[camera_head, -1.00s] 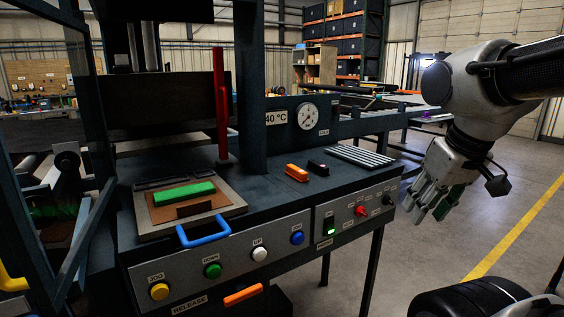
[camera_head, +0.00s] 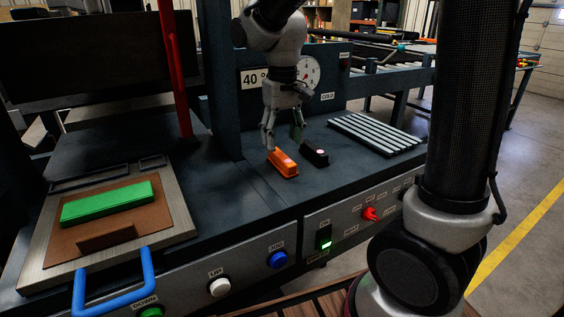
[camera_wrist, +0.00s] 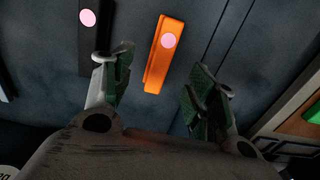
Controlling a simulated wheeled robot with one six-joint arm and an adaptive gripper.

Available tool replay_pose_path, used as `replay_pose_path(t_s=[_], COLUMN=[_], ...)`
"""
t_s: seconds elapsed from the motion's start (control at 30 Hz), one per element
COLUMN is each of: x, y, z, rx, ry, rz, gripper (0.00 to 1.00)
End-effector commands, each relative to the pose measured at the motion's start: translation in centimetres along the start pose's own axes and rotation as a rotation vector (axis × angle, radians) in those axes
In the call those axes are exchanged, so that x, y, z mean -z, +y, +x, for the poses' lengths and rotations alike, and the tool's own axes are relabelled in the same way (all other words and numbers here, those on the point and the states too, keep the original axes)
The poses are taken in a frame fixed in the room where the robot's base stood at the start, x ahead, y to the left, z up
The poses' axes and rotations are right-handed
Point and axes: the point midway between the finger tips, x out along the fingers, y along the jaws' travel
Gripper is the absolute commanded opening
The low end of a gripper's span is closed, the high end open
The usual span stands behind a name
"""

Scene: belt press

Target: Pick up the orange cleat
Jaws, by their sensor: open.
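The orange cleat (camera_head: 282,163) lies on the dark bench top, a short bar with a pale pink round spot on its top in the wrist view (camera_wrist: 164,58). My gripper (camera_head: 283,142) is above it, pointing down. It is open and empty. In the wrist view the fingers (camera_wrist: 155,95) are spread, with green pads, and the orange cleat shows beyond them, between their lines. I cannot tell the exact height between fingertips and cleat.
A black cleat (camera_head: 315,155) with a pink spot lies just right of the orange one. A slatted rack (camera_head: 375,133) is further right. The green block (camera_head: 107,202) sits on the press plate at left. A red post (camera_head: 174,75) stands behind.

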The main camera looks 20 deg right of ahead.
Motion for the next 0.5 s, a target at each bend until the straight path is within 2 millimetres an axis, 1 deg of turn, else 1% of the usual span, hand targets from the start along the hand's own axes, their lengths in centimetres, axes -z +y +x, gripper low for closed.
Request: replay_pose_path(t_s=[0.3, 0.4, 0.5], x=[0.0, 0.0, 0.0], y=[-0.2, -0.1, -0.1], z=[4.7, 5.7, 6.0], rx=[-0.001, 0.000, 0.000], ry=[-0.002, 0.000, 0.001], rz=[0.000, 0.001, 0.001], gripper=[0.57, 0.57, 0.57])
